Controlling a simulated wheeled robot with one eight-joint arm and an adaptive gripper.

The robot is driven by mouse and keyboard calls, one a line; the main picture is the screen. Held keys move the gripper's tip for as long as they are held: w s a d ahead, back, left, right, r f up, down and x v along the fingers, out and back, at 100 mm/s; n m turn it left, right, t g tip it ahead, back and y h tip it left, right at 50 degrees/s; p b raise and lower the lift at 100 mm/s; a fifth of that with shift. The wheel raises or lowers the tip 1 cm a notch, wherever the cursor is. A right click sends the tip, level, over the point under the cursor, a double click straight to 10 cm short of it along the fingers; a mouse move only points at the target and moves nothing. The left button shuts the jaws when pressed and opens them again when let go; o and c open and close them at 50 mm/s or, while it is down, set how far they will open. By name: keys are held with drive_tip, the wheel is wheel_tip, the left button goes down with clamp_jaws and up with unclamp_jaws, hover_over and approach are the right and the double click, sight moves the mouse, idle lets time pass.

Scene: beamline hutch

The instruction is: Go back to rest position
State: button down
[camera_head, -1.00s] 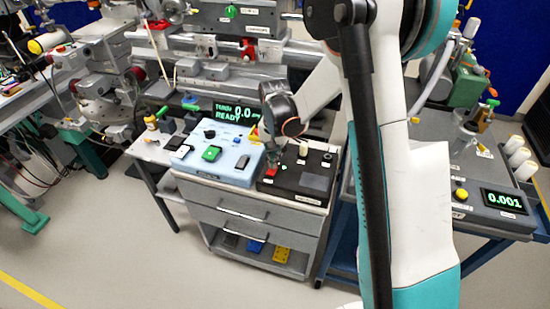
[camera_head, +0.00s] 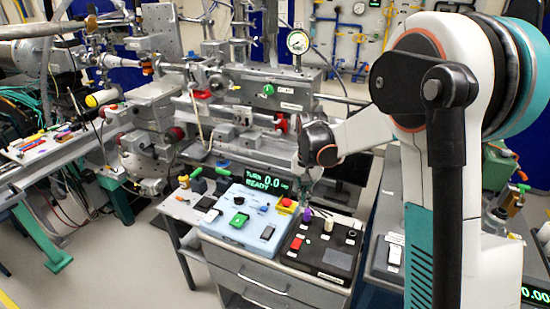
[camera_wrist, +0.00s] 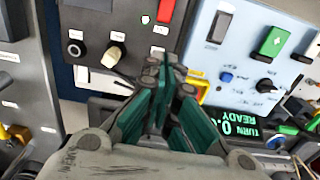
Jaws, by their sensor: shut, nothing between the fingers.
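My gripper (camera_head: 305,194) hangs over the back edge of two control boxes on a grey drawer cabinet. In the wrist view, its green-padded fingers (camera_wrist: 165,65) are together with nothing between them. They point over the seam between the black box (camera_wrist: 150,45) and the light blue box (camera_wrist: 255,30). The fingers hide part of the panel behind them. I cannot tell from these views how high above the boxes they are.
A display reading TURN 0.0 READY (camera_head: 266,180) stands behind the blue box. Beamline equipment (camera_head: 268,90) fills the area behind. A tool table (camera_head: 60,140) is at left. Open floor (camera_head: 110,270) lies in front left of the cabinet (camera_head: 255,272).

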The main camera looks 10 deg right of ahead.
drive_tip(key=s+a+r+n+t, duration=0.1)
drive_tip(key=s+r+n+t, duration=0.2)
drive_tip(key=s+r, duration=0.55)
drive_tip(key=s+a+r+n+t, duration=0.2)
drive_tip(key=s+r, duration=0.4)
drive_tip(key=s, duration=0.5)
drive_tip(key=s+f+n+t, duration=0.1)
drive_tip(key=s+n+t, duration=0.1)
drive_tip(key=s, duration=0.5)
drive_tip(key=shift+s+f+b, duration=0.25)
drive_tip(key=shift+s+b, duration=0.1)
drive_tip(key=shift+b, duration=0.05)
drive_tip(key=c, duration=2.4)
unclamp_jaws()
